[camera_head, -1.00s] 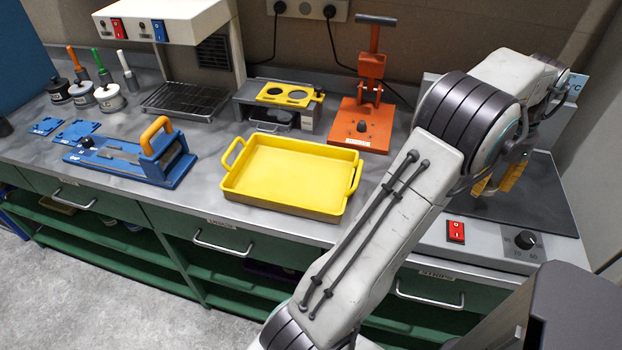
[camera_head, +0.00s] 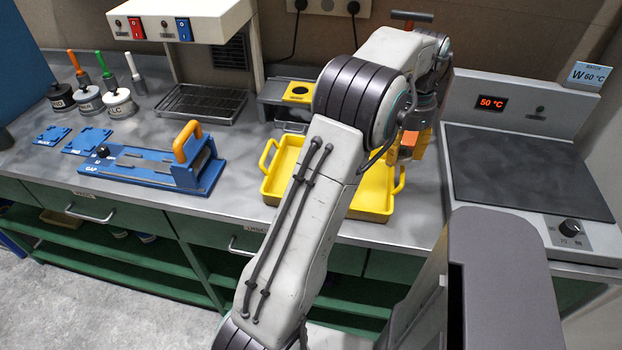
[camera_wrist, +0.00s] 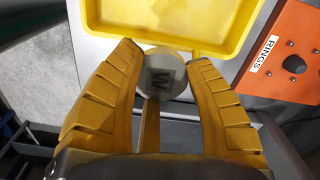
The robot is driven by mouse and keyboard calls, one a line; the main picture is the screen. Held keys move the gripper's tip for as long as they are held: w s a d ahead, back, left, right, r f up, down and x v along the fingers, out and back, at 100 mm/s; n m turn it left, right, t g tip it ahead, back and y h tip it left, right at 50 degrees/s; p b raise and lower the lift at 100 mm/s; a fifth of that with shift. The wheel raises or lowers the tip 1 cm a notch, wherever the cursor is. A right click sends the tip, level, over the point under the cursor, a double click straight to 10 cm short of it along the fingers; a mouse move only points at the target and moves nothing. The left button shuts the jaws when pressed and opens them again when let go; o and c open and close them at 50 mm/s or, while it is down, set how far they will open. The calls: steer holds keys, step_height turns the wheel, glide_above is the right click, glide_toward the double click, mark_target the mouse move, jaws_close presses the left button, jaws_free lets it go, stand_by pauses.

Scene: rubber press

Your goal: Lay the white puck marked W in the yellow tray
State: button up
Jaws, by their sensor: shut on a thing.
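The white puck (camera_wrist: 162,75) shows in the wrist view, its dark letter appearing as an upside-down W. My gripper (camera_wrist: 165,68) is shut on it, with a yellow finger on each side. The yellow tray (camera_wrist: 170,46) lies just beyond the fingertips in that view, its inside empty where it shows. In the head view, my gripper (camera_head: 405,152) is by the right end of the yellow tray (camera_head: 376,196). My arm hides the tray's middle there, and the puck cannot be made out. I cannot tell how high the puck is above the tray or counter.
A hot plate (camera_head: 525,170) reading 50 °C stands right of the tray. An orange press labelled RINGS (camera_wrist: 285,65) is close by on the right in the wrist view. A blue gauge (camera_head: 150,165) lies left of the tray, and a yellow-topped stand (camera_head: 297,92) is behind it.

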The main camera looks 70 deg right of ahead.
steer(key=shift+s+d+f+m, duration=0.1)
steer(key=shift+f+m, duration=0.05)
steer(key=shift+m, duration=0.15)
steer(key=w+f, duration=0.2)
steer(key=w, duration=0.1)
steer(key=w+f, duration=0.2)
steer(key=w, duration=0.2)
steer(key=w+f, duration=0.2)
steer(key=w, duration=0.2)
steer(key=shift+w+a+f, duration=0.15)
steer(key=shift+a+f, duration=0.15)
steer(key=shift+f, duration=2.05)
steer(key=shift+f, duration=0.15)
steer(key=o, duration=1.1)
step_height(320, 180, up, 12)
steer(key=shift+r, duration=0.15)
